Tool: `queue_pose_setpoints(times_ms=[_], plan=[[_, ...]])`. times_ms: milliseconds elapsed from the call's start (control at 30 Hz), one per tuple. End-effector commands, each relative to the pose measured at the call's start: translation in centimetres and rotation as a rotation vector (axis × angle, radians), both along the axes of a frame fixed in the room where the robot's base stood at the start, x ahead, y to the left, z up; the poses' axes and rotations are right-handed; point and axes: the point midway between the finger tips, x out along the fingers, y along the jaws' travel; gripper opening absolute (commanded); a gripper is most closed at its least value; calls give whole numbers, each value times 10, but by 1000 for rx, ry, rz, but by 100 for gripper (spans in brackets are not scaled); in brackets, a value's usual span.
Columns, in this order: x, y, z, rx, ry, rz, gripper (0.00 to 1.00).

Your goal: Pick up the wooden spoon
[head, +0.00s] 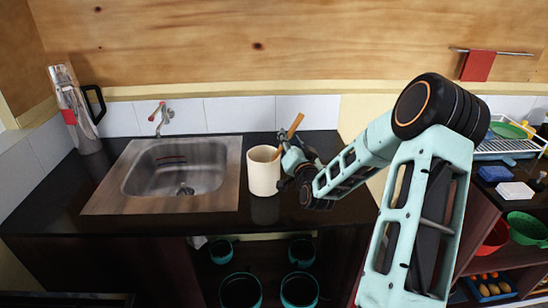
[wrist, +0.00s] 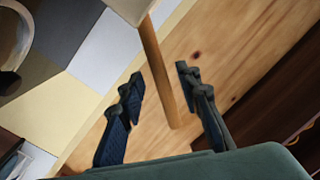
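The wooden spoon stands tilted in a cream cylindrical holder (head: 263,172) on the dark counter; its handle (head: 295,125) sticks out at the upper right, and its lower end is hidden inside. My gripper (head: 284,160) is at the right side of the holder, near the handle. In the wrist view, my gripper (wrist: 159,79) is open, with one finger on each side of the spoon handle (wrist: 168,103). Gaps show between the handle and both fingers. The holder's edge (wrist: 132,9) shows at the top of that view.
A steel sink (head: 178,172) with a tap (head: 161,117) is left of the holder. A kettle-like silver item (head: 75,110) stands in the left corner. A red cloth (head: 478,66) hangs on the wall at right. A dish rack (head: 505,147) is at far right. Dark pots are below the counter.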

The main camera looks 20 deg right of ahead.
Motion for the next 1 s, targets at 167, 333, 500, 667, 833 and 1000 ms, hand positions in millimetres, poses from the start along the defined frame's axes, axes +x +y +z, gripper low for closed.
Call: queue_pose_setpoints(times_ms=[167,333,500,667,833,1000], plan=[[15,-1,1,0,0,2,31],[17,-1,0,-1,0,1,31],[16,-1,0,-1,0,1,21],[16,-1,0,-1,0,1,4],[16,-1,0,-1,0,1,0],[16,-1,0,-1,-1,2,0]])
